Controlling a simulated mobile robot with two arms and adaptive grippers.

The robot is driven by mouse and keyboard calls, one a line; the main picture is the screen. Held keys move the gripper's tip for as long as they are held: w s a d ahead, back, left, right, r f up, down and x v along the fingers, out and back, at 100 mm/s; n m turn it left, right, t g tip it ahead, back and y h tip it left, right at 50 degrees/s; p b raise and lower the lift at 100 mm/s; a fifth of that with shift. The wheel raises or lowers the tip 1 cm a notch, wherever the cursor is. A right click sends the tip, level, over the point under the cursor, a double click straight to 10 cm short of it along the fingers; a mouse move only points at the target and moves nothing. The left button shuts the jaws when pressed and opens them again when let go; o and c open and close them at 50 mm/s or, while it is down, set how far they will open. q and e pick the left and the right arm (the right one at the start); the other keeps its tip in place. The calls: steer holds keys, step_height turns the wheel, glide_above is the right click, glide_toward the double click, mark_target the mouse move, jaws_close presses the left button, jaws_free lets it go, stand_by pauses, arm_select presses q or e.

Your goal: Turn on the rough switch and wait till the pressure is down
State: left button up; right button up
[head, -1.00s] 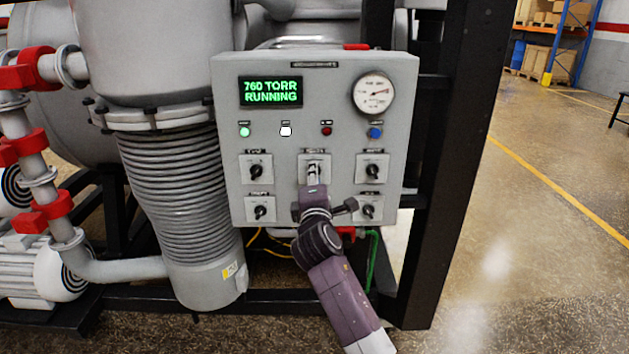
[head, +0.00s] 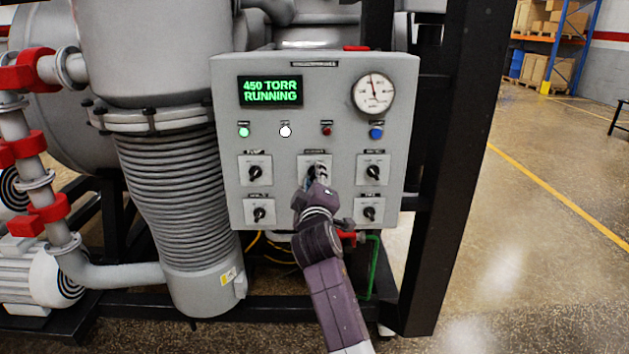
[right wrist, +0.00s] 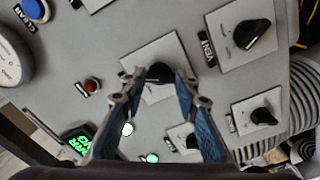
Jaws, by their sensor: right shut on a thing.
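The grey control panel (head: 300,105) faces me, with a green display (head: 270,91) reading 450 TORR RUNNING. A round dial gauge (head: 373,94) sits at its upper right, its needle pointing nearly straight up. My right gripper (head: 318,180) is at the middle switch of the upper row (head: 327,165). In the right wrist view its two fingers (right wrist: 160,84) are shut on that switch's black knob (right wrist: 159,70). In the head view the fingers hide most of this knob, and its label is too small to read. My left gripper is in neither view.
Other black rotary switches, such as the upper left one (head: 255,172) and upper right one (head: 373,173), flank the gripper closely. Above are a lit green lamp (head: 244,132), a white lamp (head: 285,131), a red button (head: 326,130) and a blue button (head: 376,133).

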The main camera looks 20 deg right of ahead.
steer(key=shift+f, duration=0.1)
stand_by(0.4)
steer(key=o, duration=1.1)
steer(key=shift+o, duration=0.2)
